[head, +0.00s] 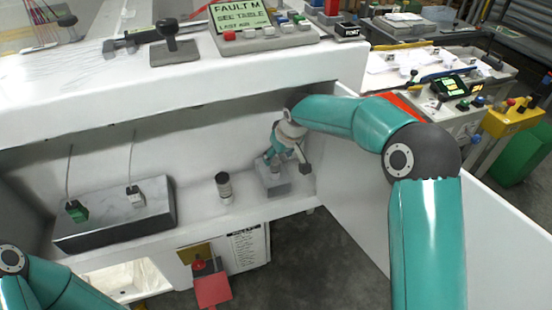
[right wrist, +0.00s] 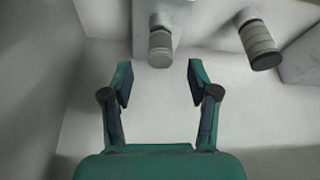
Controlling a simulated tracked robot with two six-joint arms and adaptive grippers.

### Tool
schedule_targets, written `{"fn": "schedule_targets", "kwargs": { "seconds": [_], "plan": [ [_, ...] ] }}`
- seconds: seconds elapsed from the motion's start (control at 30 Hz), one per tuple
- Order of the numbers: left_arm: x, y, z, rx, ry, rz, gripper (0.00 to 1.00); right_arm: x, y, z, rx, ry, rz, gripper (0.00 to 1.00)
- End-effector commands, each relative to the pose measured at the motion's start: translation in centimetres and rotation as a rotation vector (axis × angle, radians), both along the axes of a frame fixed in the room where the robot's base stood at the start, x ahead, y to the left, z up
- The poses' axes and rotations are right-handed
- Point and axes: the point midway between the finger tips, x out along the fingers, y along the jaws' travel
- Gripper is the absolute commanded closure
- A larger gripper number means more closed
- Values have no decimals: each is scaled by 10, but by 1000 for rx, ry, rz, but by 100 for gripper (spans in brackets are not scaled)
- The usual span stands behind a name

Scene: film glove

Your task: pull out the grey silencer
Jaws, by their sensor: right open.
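The grey silencer (right wrist: 160,48) is a short ribbed cylinder on a pale grey block (head: 274,188). In the head view my right gripper partly hides it. My right gripper (right wrist: 158,80) is open and empty; in the right wrist view the silencer lies just beyond its fingertips, lined up with the gap between them. In the head view the right gripper (head: 286,158) hangs over the block inside the cabinet. My left gripper is out of view; only part of its arm shows at the lower left.
A second cylinder with dark bands (head: 223,185) stands left of the block; it also shows in the right wrist view (right wrist: 260,45). A dark grey box (head: 115,228) with two cabled plugs sits further left. The white worktop (head: 200,75) overhangs the shelf. An open door panel stands right.

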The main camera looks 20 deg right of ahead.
Motion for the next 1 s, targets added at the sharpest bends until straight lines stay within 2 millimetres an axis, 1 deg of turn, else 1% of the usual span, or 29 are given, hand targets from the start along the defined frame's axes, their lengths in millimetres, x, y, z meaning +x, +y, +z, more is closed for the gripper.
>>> {"fn": "schedule_targets", "kwargs": {
  "seconds": [0.03,0.13,0.3,0.47,0.73,0.97,1.0],
  "plan": [
    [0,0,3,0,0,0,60,6,2,-4,0,4,0,40],
    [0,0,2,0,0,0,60,11,4,-22,-1,5,1,40],
    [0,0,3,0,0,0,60,18,5,-39,0,2,1,40],
    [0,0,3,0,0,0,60,21,6,-46,0,1,1,40],
    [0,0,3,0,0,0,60,21,6,-47,1,0,1,40],
    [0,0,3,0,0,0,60,21,6,-46,1,0,1,79],
    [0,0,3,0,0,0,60,21,6,-46,1,0,1,85]
  ]
}}
